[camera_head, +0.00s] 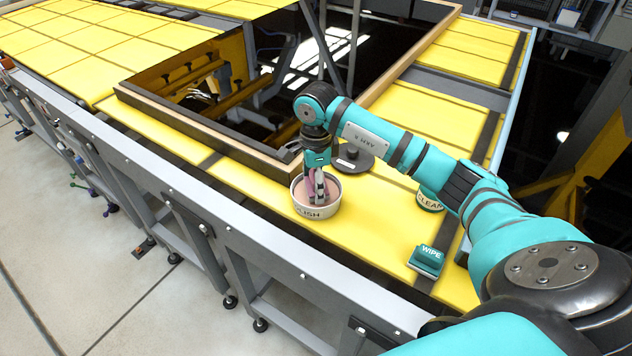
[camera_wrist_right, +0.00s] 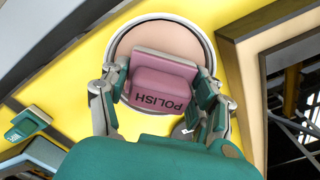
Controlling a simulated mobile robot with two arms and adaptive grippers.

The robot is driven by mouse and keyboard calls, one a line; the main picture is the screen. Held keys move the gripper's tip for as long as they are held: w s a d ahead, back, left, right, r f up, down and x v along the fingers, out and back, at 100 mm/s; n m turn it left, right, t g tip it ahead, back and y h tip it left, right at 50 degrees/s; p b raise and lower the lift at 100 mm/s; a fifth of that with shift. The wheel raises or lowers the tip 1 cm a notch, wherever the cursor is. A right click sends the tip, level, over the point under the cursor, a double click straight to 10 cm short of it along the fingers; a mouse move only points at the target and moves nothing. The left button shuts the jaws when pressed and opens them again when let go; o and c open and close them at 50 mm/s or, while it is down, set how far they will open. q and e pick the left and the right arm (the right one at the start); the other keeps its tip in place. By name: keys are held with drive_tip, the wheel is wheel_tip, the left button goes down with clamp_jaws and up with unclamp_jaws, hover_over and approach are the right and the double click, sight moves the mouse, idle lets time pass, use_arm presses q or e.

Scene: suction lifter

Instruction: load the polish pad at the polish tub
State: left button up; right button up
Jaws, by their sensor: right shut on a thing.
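The polish tub (camera_head: 316,211) is a white round tub with dark lettering, standing on the yellow table beside the wooden frame. In the right wrist view the tub (camera_wrist_right: 122,42) shows its pale pinkish inside. My right gripper (camera_head: 319,190) points down into the tub and is shut on the pink polish pad (camera_wrist_right: 163,75), which is marked POLISH. The pad is over or in the tub's opening; I cannot tell whether it touches the contents. In the head view the pad is mostly hidden by the fingers. My left gripper is not in view.
A dark round disc with a knob (camera_head: 354,160) lies just behind the tub. A teal WIPE block (camera_head: 427,261) and a CLEAN tub (camera_head: 430,201) stand to the right. Yellow surface (camera_head: 270,225) left of the tub is clear.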

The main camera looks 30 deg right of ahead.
drive_tip(key=shift+o, duration=0.2)
drive_tip(key=shift+f+b, duration=0.4)
drive_tip(key=shift+b, duration=0.05)
idle(1.3)
drive_tip(key=shift+r+p, duration=2)
drive_tip(key=shift+r, duration=1.55)
drive_tip(key=shift+c, duration=0.2)
